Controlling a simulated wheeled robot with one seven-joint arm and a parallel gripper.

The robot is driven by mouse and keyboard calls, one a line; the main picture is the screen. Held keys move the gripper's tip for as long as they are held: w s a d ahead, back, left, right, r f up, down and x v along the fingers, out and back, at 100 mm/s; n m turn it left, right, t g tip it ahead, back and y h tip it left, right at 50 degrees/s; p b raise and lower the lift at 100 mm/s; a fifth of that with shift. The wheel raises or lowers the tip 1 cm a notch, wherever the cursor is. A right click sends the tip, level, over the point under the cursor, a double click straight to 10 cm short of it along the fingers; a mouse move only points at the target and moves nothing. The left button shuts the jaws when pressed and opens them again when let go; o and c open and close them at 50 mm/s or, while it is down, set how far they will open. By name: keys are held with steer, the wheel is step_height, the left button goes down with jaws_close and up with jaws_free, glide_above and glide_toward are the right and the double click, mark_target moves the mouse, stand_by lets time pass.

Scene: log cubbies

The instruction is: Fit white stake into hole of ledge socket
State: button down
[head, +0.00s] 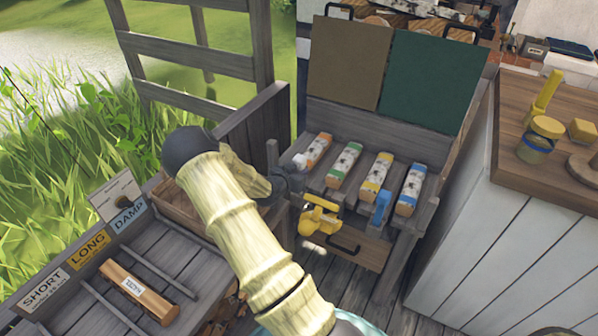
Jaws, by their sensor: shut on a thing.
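My gripper (289,183) is dark and sits in front of the left end of the cubby shelf. It is shut on the white stake (299,160), whose pale end shows just above the fingers, close to the orange-banded log. The rest of the stake is hidden by the gripper. I cannot make out the ledge socket or its hole; the shelf's left front edge is partly behind my gripper. I cannot tell whether the stake touches the ledge.
Logs with orange, green, yellow and blue (410,189) bands lie on the shelf. A yellow fixture (320,217) and an upright blue piece (381,210) are at its front. A drawer (357,248) is below. A labelled sorting bench (150,262) stands left, a wooden counter (520,110) right.

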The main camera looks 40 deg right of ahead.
steer(key=shift+f+b, duration=0.35)
steer(key=shift+f, duration=0.25)
steer(key=c, duration=1.2)
jaws_free()
steer(key=shift+o, duration=0.2)
steer(key=shift+s, duration=0.1)
steer(key=p+v, duration=0.2)
steer(key=v, duration=1.5)
steer(key=shift+a+r, duration=0.15)
steer(key=shift+a, duration=0.05)
step_height(320, 180, up, 10)
steer(key=p, duration=1)
